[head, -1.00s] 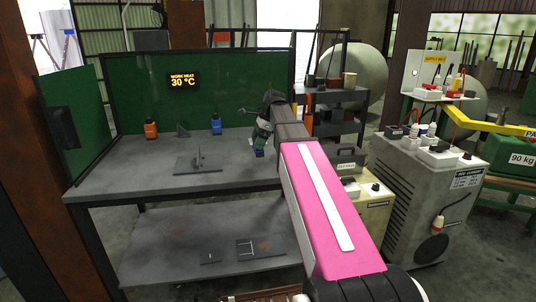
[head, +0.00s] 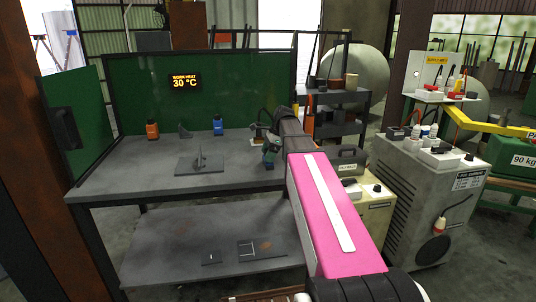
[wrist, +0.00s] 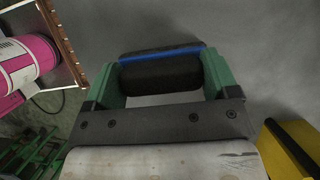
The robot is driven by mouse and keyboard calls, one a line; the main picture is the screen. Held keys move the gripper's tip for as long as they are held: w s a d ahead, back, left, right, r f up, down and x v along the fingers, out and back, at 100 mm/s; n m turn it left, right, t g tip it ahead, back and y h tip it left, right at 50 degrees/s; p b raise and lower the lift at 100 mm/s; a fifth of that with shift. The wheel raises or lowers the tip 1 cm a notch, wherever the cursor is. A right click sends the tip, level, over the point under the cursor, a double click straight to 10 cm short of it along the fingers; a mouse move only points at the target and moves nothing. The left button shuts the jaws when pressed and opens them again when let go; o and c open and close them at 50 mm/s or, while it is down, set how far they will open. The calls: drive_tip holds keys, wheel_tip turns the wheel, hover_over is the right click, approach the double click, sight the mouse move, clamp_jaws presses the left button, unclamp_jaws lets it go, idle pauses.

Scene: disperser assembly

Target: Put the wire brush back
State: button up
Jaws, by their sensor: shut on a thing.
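My gripper (wrist: 160,82) has green fingers and is shut on a dark, rounded block with a blue stripe (wrist: 160,56), which I take to be the wire brush; no bristles can be made out. In the head view my gripper (head: 268,152) is at the right end of the grey workbench (head: 115,176), small and partly hidden by my arm. The brush cannot be told apart clearly there. A small pale and orange thing shows just behind the gripper.
On the bench are an orange bottle (head: 152,130), a blue bottle (head: 218,127), a grey wedge (head: 185,132) and a plate with an upright fin (head: 200,166). Green screens stand behind and left. A dark shelf rack (head: 340,98) and a grey welder cabinet (head: 425,185) stand right.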

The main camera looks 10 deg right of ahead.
drive_tip(key=o, duration=0.8)
drive_tip(key=shift+f, duration=0.1)
drive_tip(key=v, duration=1.2)
